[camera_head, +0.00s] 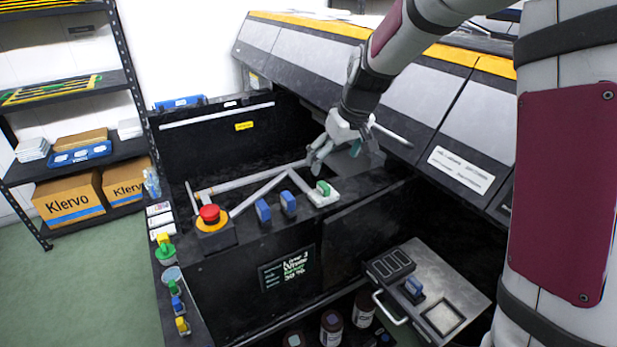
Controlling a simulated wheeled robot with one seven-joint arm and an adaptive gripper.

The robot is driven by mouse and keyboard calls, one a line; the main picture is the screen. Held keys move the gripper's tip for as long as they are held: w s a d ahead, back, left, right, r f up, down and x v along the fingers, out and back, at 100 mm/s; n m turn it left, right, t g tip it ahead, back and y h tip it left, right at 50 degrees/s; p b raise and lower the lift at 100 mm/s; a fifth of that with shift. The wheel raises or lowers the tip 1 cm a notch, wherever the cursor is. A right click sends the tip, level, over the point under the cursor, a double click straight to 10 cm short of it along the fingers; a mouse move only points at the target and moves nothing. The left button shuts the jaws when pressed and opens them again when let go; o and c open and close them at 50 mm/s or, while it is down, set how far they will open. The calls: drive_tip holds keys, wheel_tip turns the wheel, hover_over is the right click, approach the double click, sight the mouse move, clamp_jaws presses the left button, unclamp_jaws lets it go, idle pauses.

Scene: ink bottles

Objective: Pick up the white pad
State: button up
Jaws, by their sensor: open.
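A white pad (316,198) with a green grip on top lies on the black ledge of the machine, in the middle of the head view. My gripper (336,156) hangs from the arm above and slightly behind the pad, with its fingers spread and nothing seen between them. The gripper appears apart from the pad. The exact height of the fingertips over the ledge is hard to tell.
Two blue blocks (288,203) and a red emergency button (209,214) stand on the ledge left of the pad. White rails (259,194) run beside them. A grey slanted cover (310,60) rises behind. A metal tray (455,289) with a blue-handled piece sits at lower right.

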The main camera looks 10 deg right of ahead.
sight(326, 186)
drive_tip(key=x, duration=0.6)
drive_tip(key=w+x, duration=0.1)
drive_tip(key=x, duration=0.3)
drive_tip(key=shift+d, duration=0.3)
drive_tip(key=shift+d+p+x, duration=0.2)
drive_tip(key=shift+x, duration=1.1)
drive_tip(key=shift+d+p+x, duration=0.15)
drive_tip(key=shift+d+x, duration=0.05)
drive_tip(key=shift+x, duration=1.15)
drive_tip(key=shift+s, duration=0.1)
drive_tip(key=c, duration=1.1)
